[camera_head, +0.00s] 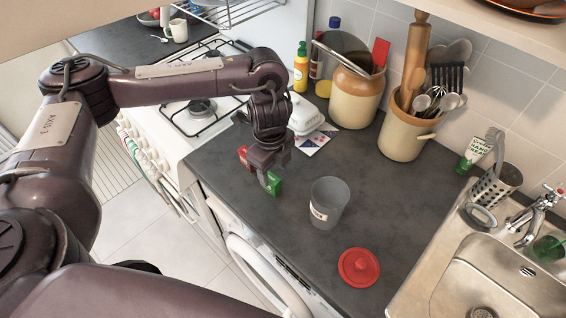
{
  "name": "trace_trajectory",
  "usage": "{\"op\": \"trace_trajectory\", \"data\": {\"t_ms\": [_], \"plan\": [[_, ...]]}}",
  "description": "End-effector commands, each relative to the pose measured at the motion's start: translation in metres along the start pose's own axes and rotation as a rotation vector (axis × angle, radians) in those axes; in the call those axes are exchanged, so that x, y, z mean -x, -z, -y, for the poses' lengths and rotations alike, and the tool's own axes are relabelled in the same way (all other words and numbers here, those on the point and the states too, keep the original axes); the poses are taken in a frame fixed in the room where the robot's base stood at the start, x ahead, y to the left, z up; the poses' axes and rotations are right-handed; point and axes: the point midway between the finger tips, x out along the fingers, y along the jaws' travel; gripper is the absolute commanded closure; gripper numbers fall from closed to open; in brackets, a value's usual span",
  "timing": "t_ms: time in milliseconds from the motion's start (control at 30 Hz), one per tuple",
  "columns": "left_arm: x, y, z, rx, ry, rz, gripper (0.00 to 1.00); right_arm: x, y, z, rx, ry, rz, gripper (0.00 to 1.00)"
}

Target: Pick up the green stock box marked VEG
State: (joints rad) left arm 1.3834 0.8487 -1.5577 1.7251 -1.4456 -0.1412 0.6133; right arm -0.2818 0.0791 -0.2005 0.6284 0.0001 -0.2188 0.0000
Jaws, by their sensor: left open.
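A small green box (274,184) sits on the dark counter near its front edge, left of a grey cup. Any lettering on it is too small to read. My left gripper (266,171) points down at the green box, open, with its fingers right at the top of the box. I cannot tell whether the fingers touch it or are around it. The gripper hides part of the box. My right gripper is not in view.
A small red box (244,155) stands just behind-left of the gripper. A grey translucent cup (329,203) stands close on the right. A red lid (359,268) lies nearer the sink (500,283). A white butter dish (306,114) and utensil crock (407,132) stand behind.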

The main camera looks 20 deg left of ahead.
Motion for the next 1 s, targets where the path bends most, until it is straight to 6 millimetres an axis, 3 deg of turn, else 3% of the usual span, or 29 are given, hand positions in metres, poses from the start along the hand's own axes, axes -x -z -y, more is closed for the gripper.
{"op": "trace_trajectory", "data": {"t_ms": [100, 167, 400, 500, 633, 800, 1000], "plan": [[0.000, -0.009, -0.003, 0.017, -0.016, 0.010, 0.49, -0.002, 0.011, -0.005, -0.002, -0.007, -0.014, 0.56], [-0.004, -0.009, -0.003, 0.019, -0.019, 0.011, 0.49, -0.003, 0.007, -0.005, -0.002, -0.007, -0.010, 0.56], [-0.026, -0.009, -0.002, 0.018, -0.017, 0.010, 0.49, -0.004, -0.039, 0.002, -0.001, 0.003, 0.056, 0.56], [-0.037, -0.010, 0.000, 0.018, -0.019, 0.010, 0.49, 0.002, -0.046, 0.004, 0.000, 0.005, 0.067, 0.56], [-0.056, -0.012, 0.002, 0.017, -0.019, 0.012, 0.49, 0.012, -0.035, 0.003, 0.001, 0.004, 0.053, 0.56], [-0.073, -0.012, 0.003, 0.017, -0.016, 0.011, 0.49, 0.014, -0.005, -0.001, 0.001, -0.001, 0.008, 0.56], [-0.075, -0.012, 0.003, 0.016, -0.014, 0.011, 0.49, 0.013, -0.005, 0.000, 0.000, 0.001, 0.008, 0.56]]}}
